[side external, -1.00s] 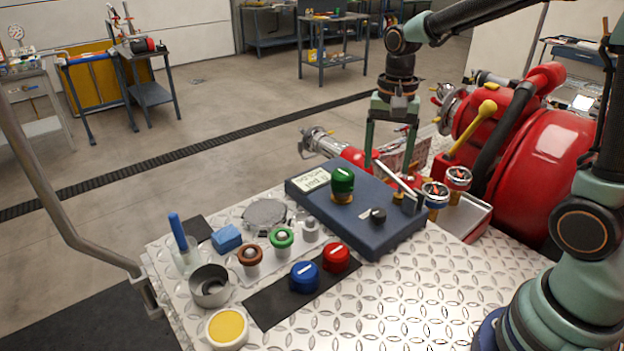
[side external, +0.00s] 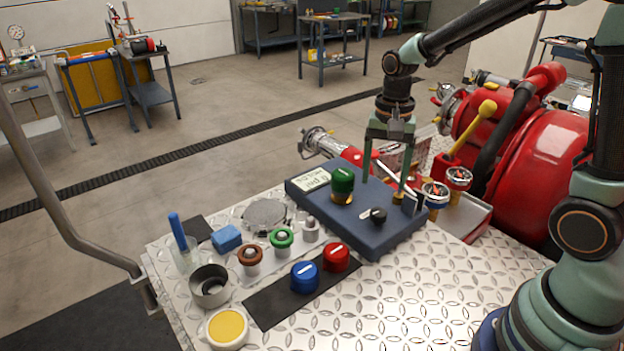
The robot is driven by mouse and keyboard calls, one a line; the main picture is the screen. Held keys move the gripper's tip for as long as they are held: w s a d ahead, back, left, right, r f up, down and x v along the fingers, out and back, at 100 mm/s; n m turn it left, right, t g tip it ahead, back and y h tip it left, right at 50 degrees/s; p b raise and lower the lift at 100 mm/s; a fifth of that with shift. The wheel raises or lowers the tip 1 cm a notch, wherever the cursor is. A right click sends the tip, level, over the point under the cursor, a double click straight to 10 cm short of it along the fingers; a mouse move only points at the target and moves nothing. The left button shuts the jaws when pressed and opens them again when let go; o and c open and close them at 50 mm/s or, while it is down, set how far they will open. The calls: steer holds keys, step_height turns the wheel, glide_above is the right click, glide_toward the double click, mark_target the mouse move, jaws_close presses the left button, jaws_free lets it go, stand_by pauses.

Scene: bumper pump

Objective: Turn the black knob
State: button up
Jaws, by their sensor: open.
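The small black knob (side external: 378,216) sits on the right front part of the blue control box (side external: 370,240), with a light mark beside it on its left. My gripper (side external: 384,184) points down above the back right of the box, behind the black knob in this view. Its two fingers are spread apart with nothing seen between them. The fingers look apart from the black knob; the exact height of the tips is hard to tell.
A green knob (side external: 343,183) stands on the box left of my gripper. Red (side external: 336,257) and blue (side external: 305,277) knobs stand in front. The plate at front right is clear.

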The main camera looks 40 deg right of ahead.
mark_target(379, 211)
step_height(379, 211, down, 8)
steer(key=shift+f, duration=0.25)
jaws_close()
